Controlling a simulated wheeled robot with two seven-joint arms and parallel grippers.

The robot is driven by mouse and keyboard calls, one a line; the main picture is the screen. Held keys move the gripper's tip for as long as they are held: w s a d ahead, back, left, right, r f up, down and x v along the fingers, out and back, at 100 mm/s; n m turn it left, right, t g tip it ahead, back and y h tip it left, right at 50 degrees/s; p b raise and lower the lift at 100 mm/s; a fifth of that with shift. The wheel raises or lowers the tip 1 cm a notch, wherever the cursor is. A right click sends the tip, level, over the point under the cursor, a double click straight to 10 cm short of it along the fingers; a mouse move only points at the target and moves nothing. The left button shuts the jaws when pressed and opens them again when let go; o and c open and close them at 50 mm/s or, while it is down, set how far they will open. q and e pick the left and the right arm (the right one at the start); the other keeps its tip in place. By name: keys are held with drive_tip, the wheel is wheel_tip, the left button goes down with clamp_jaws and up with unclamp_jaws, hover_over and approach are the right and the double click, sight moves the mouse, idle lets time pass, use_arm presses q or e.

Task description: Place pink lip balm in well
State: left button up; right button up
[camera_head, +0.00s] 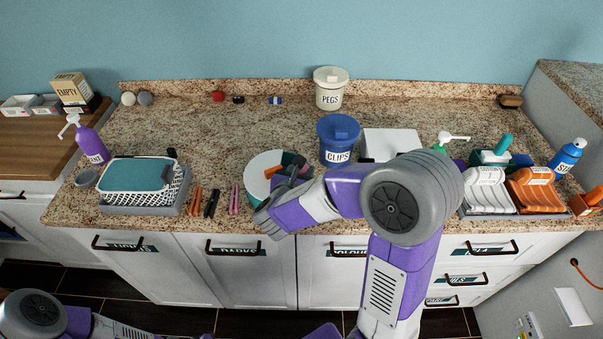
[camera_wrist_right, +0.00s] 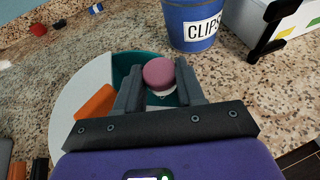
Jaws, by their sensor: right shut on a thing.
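The pink lip balm (camera_wrist_right: 159,72), a short round piece with a pink top and a pale lower part, is between the fingers of my right gripper (camera_wrist_right: 160,92) in the right wrist view. That gripper is shut on it. In the head view my right gripper (camera_head: 285,178) hides part of the round tray (camera_head: 258,164). I cannot tell whether the balm touches the well. My left gripper is not in view; only its arm shows at bottom left.
The blue CLIPS tub (camera_head: 339,140) stands close behind the tray, with a white box (camera_head: 391,143) to its right. Several pens (camera_head: 213,203) lie left of the tray. A basket (camera_head: 142,181) is at the left. The counter behind the tray is mostly clear.

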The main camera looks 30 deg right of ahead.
drive_tip(key=o, duration=1)
drive_tip(key=shift+s+f, duration=0.25)
drive_tip(key=shift+f, duration=0.45)
drive_tip(key=shift+w+d+r+p, duration=0.1)
drive_tip(key=shift+r+p, duration=0.45)
drive_tip(key=shift+p, duration=0.05)
drive_tip(key=v, duration=0.4)
drive_tip(key=p+v, duration=0.1)
drive_tip(key=v, duration=0.3)
drive_tip(key=p+v, duration=0.1)
drive_tip(key=v, duration=0.3)
drive_tip(key=shift+w+r, duration=0.2)
drive_tip(key=shift+r, duration=0.25)
